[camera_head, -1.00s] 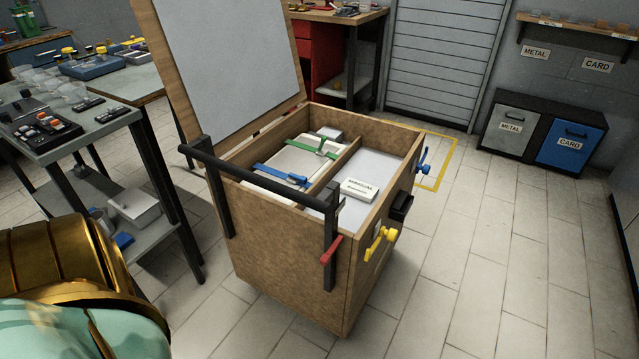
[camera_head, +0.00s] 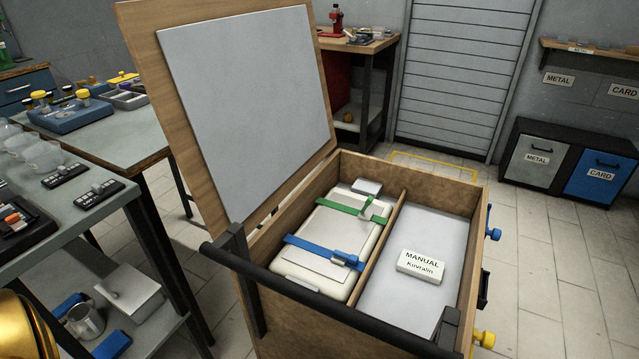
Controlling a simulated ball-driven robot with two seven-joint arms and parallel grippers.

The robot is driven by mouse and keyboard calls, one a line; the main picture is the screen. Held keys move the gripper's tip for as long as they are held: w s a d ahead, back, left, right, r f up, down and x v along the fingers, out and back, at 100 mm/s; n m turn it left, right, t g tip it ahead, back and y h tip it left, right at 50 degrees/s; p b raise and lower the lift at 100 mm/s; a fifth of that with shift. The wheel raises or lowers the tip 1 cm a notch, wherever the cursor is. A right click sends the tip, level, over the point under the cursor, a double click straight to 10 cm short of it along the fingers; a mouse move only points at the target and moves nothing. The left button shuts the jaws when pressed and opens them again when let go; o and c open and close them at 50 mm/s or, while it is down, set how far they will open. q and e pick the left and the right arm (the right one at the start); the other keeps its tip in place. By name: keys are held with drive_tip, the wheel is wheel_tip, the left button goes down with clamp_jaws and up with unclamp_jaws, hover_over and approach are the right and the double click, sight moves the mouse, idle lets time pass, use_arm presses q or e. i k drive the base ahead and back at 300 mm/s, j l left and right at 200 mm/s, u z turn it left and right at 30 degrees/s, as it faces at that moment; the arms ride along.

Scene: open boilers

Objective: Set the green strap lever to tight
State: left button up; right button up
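The green strap (camera_head: 345,209) runs across the far part of a cream case (camera_head: 315,261) in the left compartment of an open wooden crate (camera_head: 420,172). Neither of my grippers shows; only a gold part of my body is at the lower left edge.
A white box marked MANUAL (camera_head: 421,266) lies in the right compartment beyond the divider (camera_head: 380,246). A black handle bar (camera_head: 318,301) crosses the crate's near side. The raised lid (camera_head: 245,95) stands at left. A grey bench (camera_head: 60,195) is left; floor at right (camera_head: 545,270) is clear.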

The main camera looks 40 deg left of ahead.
sight(369, 200)
drive_tip(key=i+j+u, duration=0.1)
drive_tip(key=j, duration=0.3)
drive_tip(key=i+j, duration=0.1)
drive_tip(key=j, duration=0.3)
drive_tip(key=i+j+u, duration=0.15)
drive_tip(key=j, duration=0.3)
